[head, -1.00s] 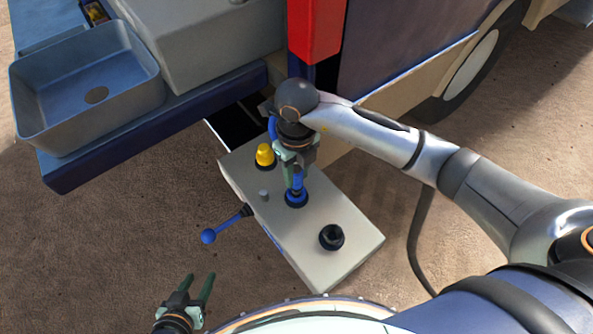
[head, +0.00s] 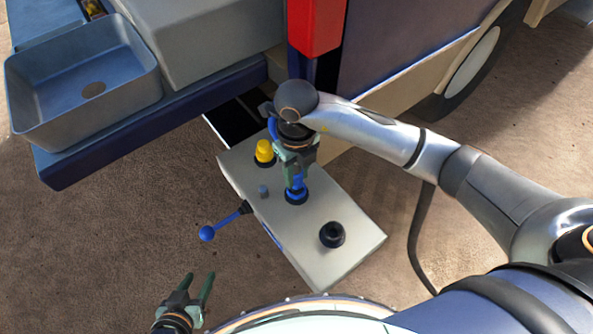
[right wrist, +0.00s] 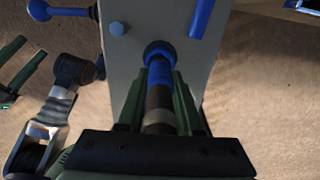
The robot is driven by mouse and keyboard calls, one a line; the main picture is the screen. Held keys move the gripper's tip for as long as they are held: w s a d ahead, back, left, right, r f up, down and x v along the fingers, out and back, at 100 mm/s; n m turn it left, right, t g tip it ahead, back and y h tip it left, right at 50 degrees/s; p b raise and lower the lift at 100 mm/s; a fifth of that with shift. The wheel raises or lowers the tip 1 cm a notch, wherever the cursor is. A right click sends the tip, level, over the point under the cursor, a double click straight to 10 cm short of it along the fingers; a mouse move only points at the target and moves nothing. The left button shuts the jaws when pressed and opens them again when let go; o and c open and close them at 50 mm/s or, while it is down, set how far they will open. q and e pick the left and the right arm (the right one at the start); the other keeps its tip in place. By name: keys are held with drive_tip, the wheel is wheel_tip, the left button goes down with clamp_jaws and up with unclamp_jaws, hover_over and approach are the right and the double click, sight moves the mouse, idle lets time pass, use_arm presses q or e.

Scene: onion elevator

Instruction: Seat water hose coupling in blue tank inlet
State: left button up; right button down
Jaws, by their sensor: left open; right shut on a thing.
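The water hose coupling (right wrist: 160,76) is blue with a dark hose part behind it. My right gripper (head: 297,182) is shut on it, with a green finger on each side. The coupling's front end is at the blue-ringed tank inlet (head: 296,197) on the pale panel's top. In the right wrist view the coupling lines up with the blue inlet ring (right wrist: 159,50); how deep it sits inside cannot be told. My left gripper (head: 198,289) is open and empty, over the ground at the bottom left of the head view.
The pale tank box (head: 340,248) also carries a yellow cap (head: 264,151), a black fitting (head: 332,234) and a blue-knobbed lever (head: 208,233) sticking out left. A grey basin (head: 75,116) on a blue shelf stands upper left. A red post (head: 317,25) rises behind.

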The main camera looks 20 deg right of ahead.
use_arm(q)
drive_tip(key=shift+f+b, duration=0.3)
drive_tip(key=shift+f, duration=0.1)
use_arm(e)
drive_tip(key=shift+f, duration=0.45)
drive_tip(key=c, duration=0.5)
unclamp_jaws()
drive_tip(key=shift+r, duration=0.9)
wheel_tip(320, 180, up, 11)
drive_tip(key=shift+f+p, duration=0.1)
drive_tip(key=shift+p, duration=0.55)
use_arm(q)
drive_tip(key=shift+w+d+r, duration=0.15)
drive_tip(key=shift+d+r, duration=0.15)
drive_tip(key=shift+r, duration=0.3)
drive_tip(key=shift+w+d+r, duration=0.15)
drive_tip(key=shift+d+r, duration=0.15)
drive_tip(key=shift+r, duration=0.3)
